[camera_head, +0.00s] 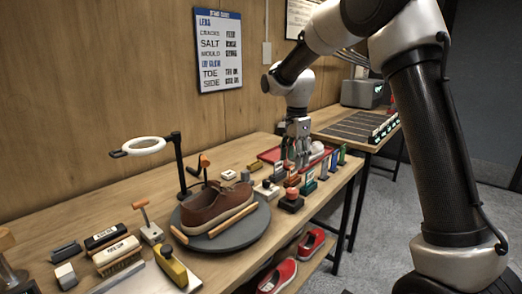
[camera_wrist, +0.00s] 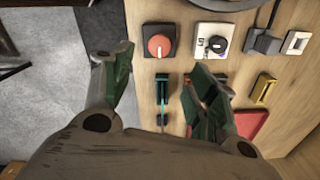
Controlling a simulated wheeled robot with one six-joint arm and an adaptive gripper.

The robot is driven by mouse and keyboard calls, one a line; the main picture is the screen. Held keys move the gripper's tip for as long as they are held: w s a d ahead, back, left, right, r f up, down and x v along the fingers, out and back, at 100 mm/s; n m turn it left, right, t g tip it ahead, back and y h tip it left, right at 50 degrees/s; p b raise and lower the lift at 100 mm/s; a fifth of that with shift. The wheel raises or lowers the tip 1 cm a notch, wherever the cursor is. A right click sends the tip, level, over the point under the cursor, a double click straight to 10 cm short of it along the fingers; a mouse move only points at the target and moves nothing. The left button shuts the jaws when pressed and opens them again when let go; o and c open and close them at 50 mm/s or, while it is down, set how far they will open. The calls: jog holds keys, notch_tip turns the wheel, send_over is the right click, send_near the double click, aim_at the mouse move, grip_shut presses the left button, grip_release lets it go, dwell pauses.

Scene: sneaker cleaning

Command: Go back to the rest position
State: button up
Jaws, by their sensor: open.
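My gripper (camera_head: 299,160) is above the far part of the wooden workbench, near a red tray and a row of small tools. In the wrist view my gripper (camera_wrist: 155,75) points down with its two green-padded fingers spread apart and nothing between them. A slim teal-handled tool (camera_wrist: 162,92) stands on the bench below, in the gap between the fingers. A brown sneaker (camera_head: 216,203) rests on a round grey turntable (camera_head: 238,238) closer to the camera, apart from my gripper.
Brushes such as the one with a white body (camera_head: 117,252) lie at the near left. A ring lamp (camera_head: 144,146) stands behind the sneaker. A block with a red knob (camera_wrist: 159,45) is near my gripper. Red shoes (camera_head: 277,276) sit below the bench. A second table (camera_head: 345,127) stands behind.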

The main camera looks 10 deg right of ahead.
jog(key=s+d+r+n+t, duration=0.1)
jog(key=s+d+r+n, duration=0.2)
jog(key=s, duration=0.8)
jog(key=s+d+r+n+t, duration=0.2)
jog(key=s+d+n, duration=0.3)
jog(key=s, duration=0.7)
jog(key=s+d+r+n+t, duration=0.1)
jog(key=s+d+r+n, duration=0.2)
jog(key=s, duration=0.8)
jog(key=shift+s+d+r+n, duration=0.2)
jog(key=shift+d+r+n, duration=0.2)
jog(key=shift+d+n, duration=1.15)
